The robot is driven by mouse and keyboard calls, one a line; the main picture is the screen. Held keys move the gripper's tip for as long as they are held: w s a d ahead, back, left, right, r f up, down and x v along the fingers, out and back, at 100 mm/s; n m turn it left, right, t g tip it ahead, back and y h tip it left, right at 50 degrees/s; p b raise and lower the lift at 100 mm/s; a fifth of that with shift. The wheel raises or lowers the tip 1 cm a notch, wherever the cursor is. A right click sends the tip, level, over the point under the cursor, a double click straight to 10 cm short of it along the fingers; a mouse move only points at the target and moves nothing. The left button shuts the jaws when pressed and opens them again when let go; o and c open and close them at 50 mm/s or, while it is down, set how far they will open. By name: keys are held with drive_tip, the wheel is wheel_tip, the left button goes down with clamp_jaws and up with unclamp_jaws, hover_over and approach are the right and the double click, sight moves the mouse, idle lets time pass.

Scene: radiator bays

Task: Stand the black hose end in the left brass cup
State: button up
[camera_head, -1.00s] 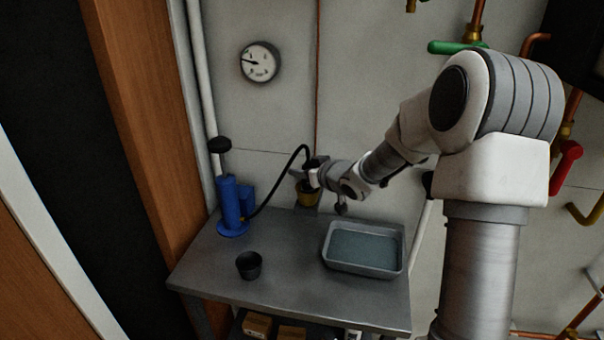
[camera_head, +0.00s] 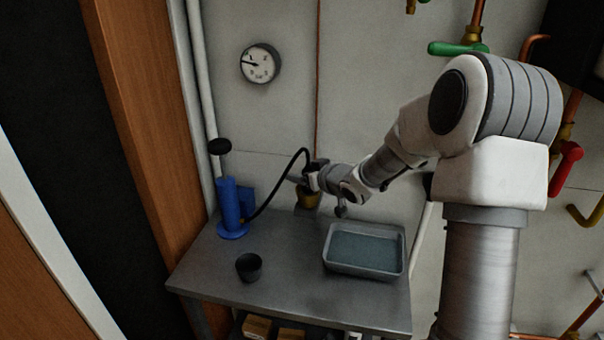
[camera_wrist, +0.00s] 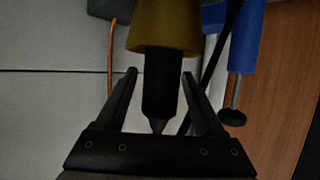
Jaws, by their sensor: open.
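The brass cup (camera_head: 307,198) is on the wall side of the bench, below my gripper. In the wrist view the cup (camera_wrist: 165,28) is at the top. The black hose end (camera_wrist: 160,85) reaches out of the cup's mouth, in line with it; its lower part is hidden inside. My gripper (camera_wrist: 160,75) is open, with one finger on each side of the hose end and gaps showing between. In the head view my gripper (camera_head: 311,177) largely covers the hose end. The black hose (camera_head: 283,172) arches from the blue pump to it. No second cup is clearly visible.
The blue pump (camera_head: 230,205) stands at the bench's back left. A black pot (camera_head: 249,267) and a grey tray of liquid (camera_head: 364,250) are on the bench (camera_head: 290,285). A gauge (camera_head: 260,63) and a copper pipe (camera_head: 317,75) are on the wall.

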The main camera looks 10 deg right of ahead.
drive_tip(key=shift+s+d+r, duration=0.1)
drive_tip(key=shift+r, duration=0.35)
drive_tip(key=p+v, duration=0.2)
drive_tip(key=v, duration=0.9)
drive_tip(key=shift+s+d, duration=0.15)
drive_tip(key=shift+s, duration=0.2)
